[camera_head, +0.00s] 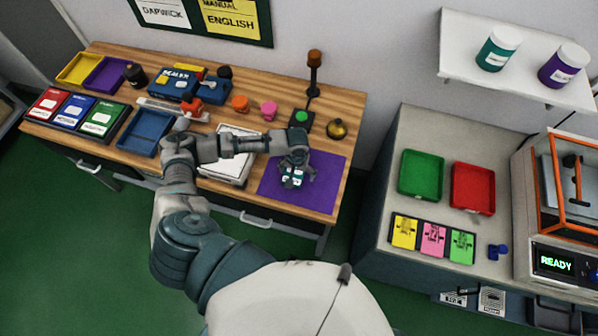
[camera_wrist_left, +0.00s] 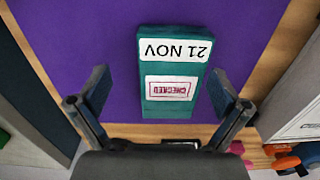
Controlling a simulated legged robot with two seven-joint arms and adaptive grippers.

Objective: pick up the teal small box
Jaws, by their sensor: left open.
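The teal small box (camera_wrist_left: 171,106) lies on the purple mat (camera_wrist_left: 80,50) in the left wrist view. It has a white label reading "21 NOV" and a smaller label with red stamped print. In the head view the box (camera_head: 292,177) shows partly, under my left gripper (camera_head: 296,175), at the mat (camera_head: 325,190). My left gripper (camera_wrist_left: 162,105) is open, with one finger to each side of the box and gaps between fingers and box. My right gripper is not in view.
The mat lies at the right end of the wooden table (camera_head: 349,140). A white stack (camera_head: 226,172) is left of it. A green-button stand (camera_head: 301,117) and a round brass object (camera_head: 337,129) stand behind it. A grey counter (camera_head: 400,240) with green (camera_head: 422,193) and red trays (camera_head: 473,208) is right.

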